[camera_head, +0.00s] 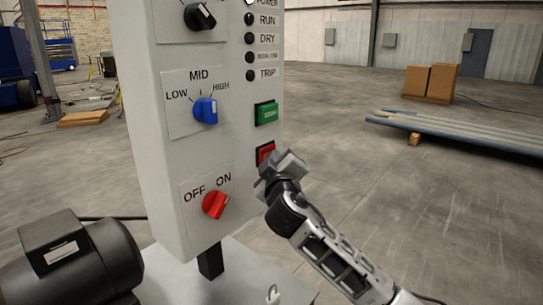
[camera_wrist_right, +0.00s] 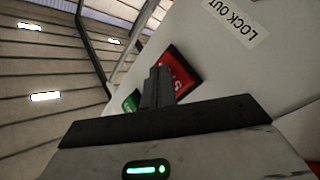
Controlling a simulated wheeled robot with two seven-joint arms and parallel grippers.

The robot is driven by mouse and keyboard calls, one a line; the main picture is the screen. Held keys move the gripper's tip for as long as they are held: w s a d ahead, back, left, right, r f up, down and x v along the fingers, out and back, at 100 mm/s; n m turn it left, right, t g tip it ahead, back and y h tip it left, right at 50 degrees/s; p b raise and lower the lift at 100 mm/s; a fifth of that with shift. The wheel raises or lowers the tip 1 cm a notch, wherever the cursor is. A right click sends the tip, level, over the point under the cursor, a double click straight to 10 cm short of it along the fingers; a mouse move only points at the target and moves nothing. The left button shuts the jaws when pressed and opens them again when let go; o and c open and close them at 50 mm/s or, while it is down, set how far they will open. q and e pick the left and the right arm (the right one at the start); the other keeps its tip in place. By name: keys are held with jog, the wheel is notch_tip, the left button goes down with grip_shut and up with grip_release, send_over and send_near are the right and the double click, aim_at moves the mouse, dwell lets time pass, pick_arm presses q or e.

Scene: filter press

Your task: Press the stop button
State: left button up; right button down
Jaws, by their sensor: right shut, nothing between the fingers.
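The red stop button (camera_head: 265,152) is on the right part of the grey control panel's front (camera_head: 165,150), below the green button (camera_head: 266,113). My right gripper (camera_head: 287,164) is shut and empty, in front of the stop button, and hides its lower part in the head view. In the right wrist view the red button (camera_wrist_right: 178,72) shows behind my shut fingers (camera_wrist_right: 157,88), which overlap it. I cannot tell whether the fingertips touch it. The green button (camera_wrist_right: 131,102) shows at their left. My left gripper is in neither view.
The panel also carries a red OFF/ON knob (camera_head: 215,204), a blue MID knob (camera_head: 205,110), a black knob (camera_head: 200,16) and several indicator lamps. A dark motor (camera_head: 75,260) stands at lower left. Open floor lies to the right, with brown boxes (camera_head: 430,84) far off.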

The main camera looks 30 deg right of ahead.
jog(key=shift+s+d, duration=0.35)
jog(key=shift+s, duration=0.55)
jog(key=shift+s, duration=0.1)
jog(key=s, duration=0.1)
jog(key=s+d+p, duration=0.1)
jog(key=s, duration=0.1)
jog(key=s+d, duration=0.1)
jog(key=shift+s, duration=0.25)
dwell(0.5)
jog(key=s+a+f+g+y, duration=0.1)
jog(key=s+a+f+y, duration=0.2)
jog(key=f, duration=0.4)
jog(key=s+a+f+g+y, duration=0.1)
jog(key=s+a+f, duration=0.1)
jog(key=a+f, duration=0.3)
jog(key=s+a+f+g+y, duration=0.2)
jog(key=s+a+f+y, duration=0.1)
jog(key=f, duration=0.5)
jog(key=s+a+f+m+g+y, duration=0.1)
jog(key=s+a+f, duration=0.3)
jog(key=s, duration=0.4)
jog(key=s+a+f+m+g+y, duration=0.1)
jog(key=s+a+f+m+y, duration=0.1)
jog(key=s+a+f, duration=0.3)
jog(key=s+f, duration=0.1)
jog(key=s, duration=0.1)
jog(key=shift+s+a+g+y, duration=0.15)
jog(key=shift+s+g+y, duration=0.2)
jog(key=shift+g+y, duration=0.05)
